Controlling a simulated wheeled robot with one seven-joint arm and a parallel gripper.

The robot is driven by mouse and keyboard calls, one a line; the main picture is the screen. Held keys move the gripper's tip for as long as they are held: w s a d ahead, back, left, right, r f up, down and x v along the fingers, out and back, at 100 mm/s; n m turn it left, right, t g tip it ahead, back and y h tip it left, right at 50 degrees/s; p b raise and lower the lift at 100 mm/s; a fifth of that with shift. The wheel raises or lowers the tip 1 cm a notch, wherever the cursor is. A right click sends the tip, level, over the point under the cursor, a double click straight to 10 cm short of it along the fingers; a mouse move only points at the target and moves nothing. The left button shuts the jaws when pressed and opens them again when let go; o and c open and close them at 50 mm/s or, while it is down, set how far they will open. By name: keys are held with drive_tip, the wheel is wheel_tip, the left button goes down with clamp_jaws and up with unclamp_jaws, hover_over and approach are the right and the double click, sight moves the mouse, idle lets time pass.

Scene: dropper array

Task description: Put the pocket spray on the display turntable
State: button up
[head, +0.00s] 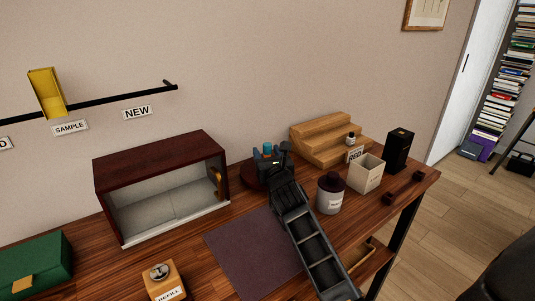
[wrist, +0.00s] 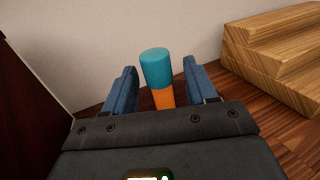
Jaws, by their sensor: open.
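The pocket spray (wrist: 157,72) is a slim upright cylinder with a teal cap and an orange body. My gripper (wrist: 160,78) is open, with one blue finger on each side of it and gaps showing between. In the head view the spray's teal cap (head: 267,149) shows among the fingers of my gripper (head: 270,154). The display turntable (head: 251,175) appears as a dark red-brown disc under and left of my gripper, largely hidden by it. The spray's foot is hidden, so I cannot tell whether it rests on the disc.
A dark wood cabinet (head: 160,160) with an open front stands left. Wooden steps (head: 318,142) stand behind right, with a small bottle (head: 350,139). A lidded jar (head: 330,196), cream box (head: 368,174) and black box (head: 398,150) stand right. The purple mat (head: 245,250) is bare.

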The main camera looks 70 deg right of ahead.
drive_tip(key=v, duration=1.2)
drive_tip(key=shift+r+b, duration=0.15)
drive_tip(key=shift+b, duration=0.2)
drive_tip(key=shift+a, duration=0.1)
